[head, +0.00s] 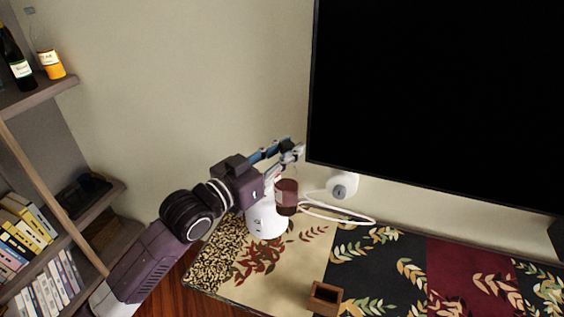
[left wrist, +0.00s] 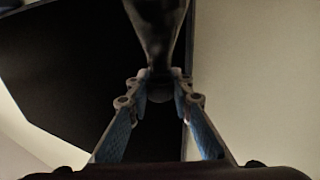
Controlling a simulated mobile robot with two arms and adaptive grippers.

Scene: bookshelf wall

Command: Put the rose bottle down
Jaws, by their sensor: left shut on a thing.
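The rose bottle (head: 287,197) shows in the head view as a dark reddish body hanging below my left gripper (head: 294,151). In the left wrist view the bottle (left wrist: 158,25) is dark, and its narrow part lies between the fingertips of my left gripper (left wrist: 160,92). The gripper is shut on it. The bottle is over the left back part of the patterned tabletop (head: 290,272), overlapping a white rounded device. I cannot tell whether its base touches anything. My right gripper is not in view.
The white device (head: 265,219) stands on the tabletop by the bottle. A white round thing (head: 342,187) with a cable is behind, under a large black screen (head: 440,95). A small wooden box (head: 325,297) is in front. Shelves (head: 35,95) with bottles and books are left.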

